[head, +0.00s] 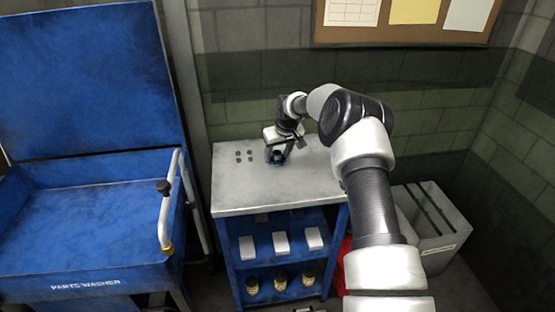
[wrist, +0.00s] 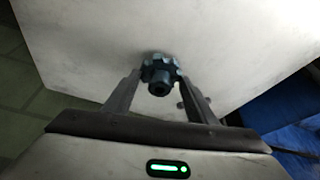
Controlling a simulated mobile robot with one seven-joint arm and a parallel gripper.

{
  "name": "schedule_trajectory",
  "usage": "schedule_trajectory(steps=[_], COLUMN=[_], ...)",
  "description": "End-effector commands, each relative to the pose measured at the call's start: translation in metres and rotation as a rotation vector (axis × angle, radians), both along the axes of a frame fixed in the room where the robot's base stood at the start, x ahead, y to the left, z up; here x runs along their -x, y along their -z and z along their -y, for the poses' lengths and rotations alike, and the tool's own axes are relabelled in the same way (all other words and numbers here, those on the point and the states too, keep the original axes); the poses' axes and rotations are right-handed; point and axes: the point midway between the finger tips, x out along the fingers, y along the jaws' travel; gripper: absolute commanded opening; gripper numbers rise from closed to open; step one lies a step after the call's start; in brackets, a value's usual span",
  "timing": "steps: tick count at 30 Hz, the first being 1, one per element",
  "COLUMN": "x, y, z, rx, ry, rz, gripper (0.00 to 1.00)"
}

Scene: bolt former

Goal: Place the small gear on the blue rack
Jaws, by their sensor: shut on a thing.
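The small gear (wrist: 158,72) is dark teal with a toothed rim and a hub with a hole. It sits between the two fingertips of my gripper (wrist: 159,80) in the wrist view, and the fingers are shut on it. In the head view my gripper (head: 277,158) is over the grey top of the blue rack (head: 228,198), near its back right part. The gear shows there only as a small teal patch (head: 277,156). I cannot tell whether it touches the top.
White boxes (head: 281,242) and yellow-labelled bottles (head: 280,280) stand on the shelves below. A blue parts washer (head: 90,240) is at left, a grey bin (head: 435,215) at right. The top's front is clear.

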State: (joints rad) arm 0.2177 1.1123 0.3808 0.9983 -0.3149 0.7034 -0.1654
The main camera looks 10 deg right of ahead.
Motion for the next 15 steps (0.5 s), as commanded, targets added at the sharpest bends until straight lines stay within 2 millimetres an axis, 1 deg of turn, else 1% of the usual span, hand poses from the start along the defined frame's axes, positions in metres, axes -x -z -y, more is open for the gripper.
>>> schedule_trajectory(steps=[1, 4, 11, 15], x=[0.0, -0.001, -0.001, -0.001], y=[0.008, 0.019, 0.02, 0.024], z=[0.0, 0.0, 0.0, 0.0], rx=[-0.001, -0.002, -0.001, -0.001], ry=[0.001, 0.001, 0.001, 0.001], rz=[0.0, 0.001, 0.004, 0.003], gripper=[0.08, 0.08, 0.08, 0.08])
